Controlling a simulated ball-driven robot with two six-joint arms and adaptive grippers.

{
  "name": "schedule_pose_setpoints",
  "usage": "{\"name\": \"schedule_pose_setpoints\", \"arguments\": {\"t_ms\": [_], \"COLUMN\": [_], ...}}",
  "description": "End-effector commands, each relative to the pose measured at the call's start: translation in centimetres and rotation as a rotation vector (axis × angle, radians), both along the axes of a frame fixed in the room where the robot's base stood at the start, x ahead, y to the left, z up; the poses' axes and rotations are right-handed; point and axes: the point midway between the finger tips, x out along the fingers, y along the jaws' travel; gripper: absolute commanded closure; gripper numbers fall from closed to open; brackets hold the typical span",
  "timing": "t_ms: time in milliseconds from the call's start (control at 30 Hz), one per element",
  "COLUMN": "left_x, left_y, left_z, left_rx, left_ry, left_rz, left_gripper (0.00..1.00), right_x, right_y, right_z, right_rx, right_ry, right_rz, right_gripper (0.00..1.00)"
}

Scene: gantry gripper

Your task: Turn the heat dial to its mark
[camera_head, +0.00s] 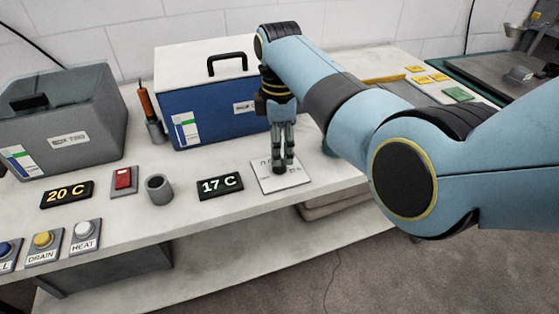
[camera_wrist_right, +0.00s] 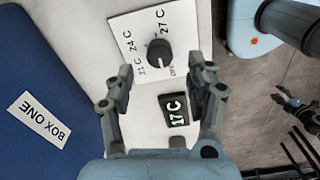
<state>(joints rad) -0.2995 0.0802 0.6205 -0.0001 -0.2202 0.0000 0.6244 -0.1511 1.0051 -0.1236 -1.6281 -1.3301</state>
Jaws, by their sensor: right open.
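The heat dial (camera_wrist_right: 159,54) is a round black knob on a white plate (camera_wrist_right: 128,28) printed 21 C, 24 C, 27 C and OFF. The plate also shows in the head view (camera_head: 294,183), on the worktop right of the 17 C display. My right gripper (camera_wrist_right: 163,80) is open and points down at the plate, its fingers either side of the knob's line in the wrist view; contact cannot be told. In the head view the right gripper (camera_head: 283,166) hides the dial.
The 17 C display (camera_head: 220,186) lies left of the plate. A blue box (camera_head: 208,114) with a black handle stands close behind. A grey cup (camera_head: 159,188), red switch (camera_head: 124,181) and 20 C display (camera_head: 67,194) are further left. The worktop's front edge is near the plate.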

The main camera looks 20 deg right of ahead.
Motion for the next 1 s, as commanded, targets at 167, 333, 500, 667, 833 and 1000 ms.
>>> {"name": "schedule_pose_setpoints", "arguments": {"t_ms": [167, 333, 500, 667, 833, 1000], "left_x": [-0.1, -0.1, -0.1, -0.1, -0.1, -0.1], "left_y": [0.0, 0.0, 0.0, 0.0, 0.0, 0.0], "left_z": [-0.8, -1.0, -1.0, -1.0, -1.0, -1.0], "left_rx": [0.0, 0.0, 0.0, 0.0, 0.0, 0.0], "left_ry": [0.001, 0.002, 0.002, 0.002, 0.002, 0.002], "left_rz": [0.0, 0.0, 0.0, 0.0, 0.0, 0.0], "left_gripper": [0.6, 0.6, 0.6, 0.6, 0.6, 0.6], "right_x": [0.0, 0.0, 0.0, 0.0, 0.0, 0.0], "right_y": [0.0, 0.0, 0.0, 0.0, 0.0, 0.0], "right_z": [-3.1, -4.4, -4.5, -4.5, -4.5, -4.5], "right_rx": [0.001, 0.001, 0.001, 0.001, 0.001, 0.001], "right_ry": [0.0, -0.001, -0.002, -0.002, -0.002, -0.002], "right_rz": [-0.001, -0.002, -0.003, -0.003, -0.003, -0.003], "right_gripper": [0.45, 0.45, 0.45, 0.5, 0.72, 0.94]}}
